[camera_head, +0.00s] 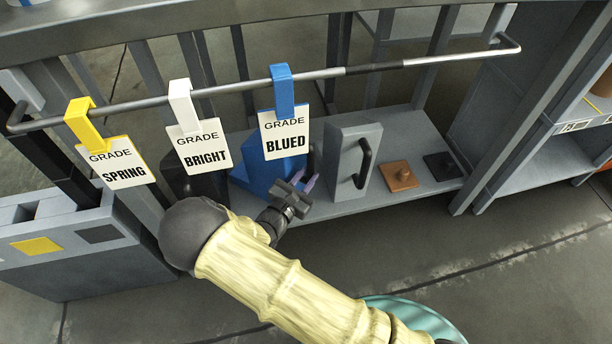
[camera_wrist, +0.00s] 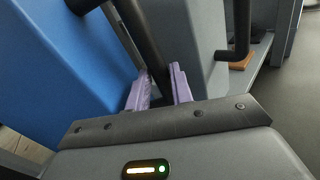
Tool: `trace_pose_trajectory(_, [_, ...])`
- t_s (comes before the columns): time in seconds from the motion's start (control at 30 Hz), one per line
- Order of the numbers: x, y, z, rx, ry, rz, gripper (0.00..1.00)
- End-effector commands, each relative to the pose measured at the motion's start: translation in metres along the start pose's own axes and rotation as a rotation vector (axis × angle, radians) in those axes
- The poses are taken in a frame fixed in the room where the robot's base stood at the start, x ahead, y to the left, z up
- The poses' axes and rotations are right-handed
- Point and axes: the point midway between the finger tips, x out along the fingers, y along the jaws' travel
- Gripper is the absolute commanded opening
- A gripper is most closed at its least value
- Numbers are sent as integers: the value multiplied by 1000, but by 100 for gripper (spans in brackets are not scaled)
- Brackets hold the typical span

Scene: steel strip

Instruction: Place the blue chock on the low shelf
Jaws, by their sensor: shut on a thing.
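The blue chock (camera_head: 262,170) is in the low shelf bay, between a black chock and a grey chock; part of it is hidden behind the BLUED tag and my wrist. It fills the left of the wrist view (camera_wrist: 60,65). My gripper (camera_head: 305,181), with purple fingers (camera_wrist: 160,88), is shut on the chock's black bar handle (camera_wrist: 140,35). The low shelf (camera_head: 425,137) is a grey board under the rail. I cannot tell whether the chock's base touches the shelf, as its lower edge is partly hidden.
A grey chock (camera_head: 341,155) with a black handle stands close on the right, a black chock (camera_head: 207,184) on the left. An orange-brown knobbed plate (camera_head: 399,176) and a dark one (camera_head: 442,166) lie farther right. Tags hang from a rail (camera_head: 235,86) above. A grey bin (camera_head: 75,245) is lower left.

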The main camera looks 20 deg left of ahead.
Motion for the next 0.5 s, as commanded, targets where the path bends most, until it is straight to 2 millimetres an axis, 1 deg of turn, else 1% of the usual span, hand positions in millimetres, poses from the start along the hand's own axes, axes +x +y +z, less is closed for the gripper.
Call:
trace_pose_trajectory(0.03, [1, 1, 3, 6, -6, 0, 0])
trace_pose_trajectory(0.17, [1, 1, 3, 5, -6, 1, 0])
trace_pose_trajectory(0.2, [0, 0, 0, -5, 3, 1, 26])
trace_pose_trajectory(0.3, [0, 0, 0, -5, 2, 1, 44])
trace_pose_trajectory(0.5, [0, 0, 0, -4, 2, 1, 44])
